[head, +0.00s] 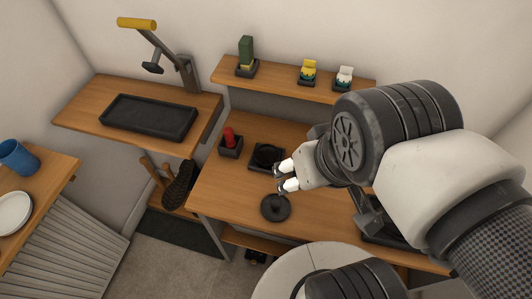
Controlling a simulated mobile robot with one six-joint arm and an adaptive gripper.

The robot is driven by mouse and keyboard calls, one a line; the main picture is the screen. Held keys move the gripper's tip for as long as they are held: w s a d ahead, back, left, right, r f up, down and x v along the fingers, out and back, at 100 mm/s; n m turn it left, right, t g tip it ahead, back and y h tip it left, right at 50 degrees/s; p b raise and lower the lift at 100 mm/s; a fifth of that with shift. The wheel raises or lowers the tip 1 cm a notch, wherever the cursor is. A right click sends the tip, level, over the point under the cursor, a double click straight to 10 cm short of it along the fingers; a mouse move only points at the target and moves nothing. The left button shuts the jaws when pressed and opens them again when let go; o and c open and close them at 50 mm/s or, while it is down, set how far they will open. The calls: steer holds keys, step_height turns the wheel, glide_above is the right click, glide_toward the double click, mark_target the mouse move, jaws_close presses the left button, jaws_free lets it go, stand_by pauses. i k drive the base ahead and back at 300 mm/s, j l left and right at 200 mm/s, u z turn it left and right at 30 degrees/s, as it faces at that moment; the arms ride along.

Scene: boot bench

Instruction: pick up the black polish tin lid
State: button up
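A round black disc with a small knob-like centre, which looks like the polish tin lid (275,207), lies flat on the wooden bench (222,198) near its front edge. A dark round tin (266,154) sits in a square black holder behind it. My gripper (280,179) reaches in from the right, with its pale fingertips apart and nothing visible between them. In the picture it is just above the lid and below the tin, apart from the lid; its exact height is hard to tell.
A red object (229,136) stands in a black holder left of the tin. A shelf (290,82) behind carries a green bottle (246,52) and two small yellow and white items. A black tray (150,118) lies on the left table. The bench left of the lid is clear.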

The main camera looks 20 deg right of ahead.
mark_target(275, 208)
steer(key=k, duration=0.25)
steer(key=i+j, duration=0.15)
steer(key=j, duration=0.2)
steer(key=i+j, duration=0.15)
steer(key=j, duration=0.15)
steer(key=i+j, duration=0.15)
steer(key=j, duration=0.2)
steer(key=i+j, duration=0.1)
steer(key=j, duration=0.25)
steer(key=j+z, duration=0.15)
steer(key=z, duration=0.25)
steer(key=i+j+z, duration=0.1)
steer(key=z, duration=0.35)
steer(key=j+z, duration=0.2)
steer(key=z, duration=0.2)
steer(key=j+z, duration=0.15)
steer(key=z, duration=0.8)
